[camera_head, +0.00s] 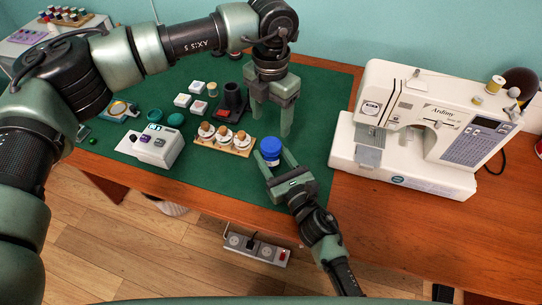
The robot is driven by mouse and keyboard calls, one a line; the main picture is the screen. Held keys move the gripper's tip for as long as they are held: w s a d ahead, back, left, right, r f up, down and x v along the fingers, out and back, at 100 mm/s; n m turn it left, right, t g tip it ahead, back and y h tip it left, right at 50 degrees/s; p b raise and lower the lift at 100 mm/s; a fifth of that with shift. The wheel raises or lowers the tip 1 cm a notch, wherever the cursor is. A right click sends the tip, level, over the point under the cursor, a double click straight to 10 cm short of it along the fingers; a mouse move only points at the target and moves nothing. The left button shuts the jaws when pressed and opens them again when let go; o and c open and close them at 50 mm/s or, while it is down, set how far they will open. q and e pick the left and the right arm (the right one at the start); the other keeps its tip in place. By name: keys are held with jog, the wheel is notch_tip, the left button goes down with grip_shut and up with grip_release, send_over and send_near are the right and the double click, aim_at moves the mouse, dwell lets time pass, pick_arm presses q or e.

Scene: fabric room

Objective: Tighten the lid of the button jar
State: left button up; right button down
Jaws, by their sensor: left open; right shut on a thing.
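The button jar (271,160) stands near the front edge of the green mat, with its blue lid (270,145) on top. How tightly the lid sits cannot be told. My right gripper (273,164) comes in from the front and is shut on the jar, with a finger on each side of it. My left gripper (271,124) points down above the mat, behind and above the jar. Its two fingers are spread apart with nothing between them, and it does not touch the lid.
A white sewing machine (425,125) stands right of the green mat (310,125). Left of the jar are a wooden rack with several spools (225,137), a dark red-based device (231,103), white boxes (183,100) and a grey-white button box (153,146). A power strip (255,248) lies below the table.

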aim_at(271, 144)
pick_arm(q)
jog(key=n, duration=0.6)
jog(key=shift+d, duration=0.1)
jog(key=n, duration=0.3)
jog(key=shift+n, duration=0.4)
jog(key=n, duration=0.3)
jog(key=shift+n, duration=0.4)
jog(key=shift+f, duration=0.15)
notch_tip(271, 144, down, 8)
jog(key=shift+r, duration=0.1)
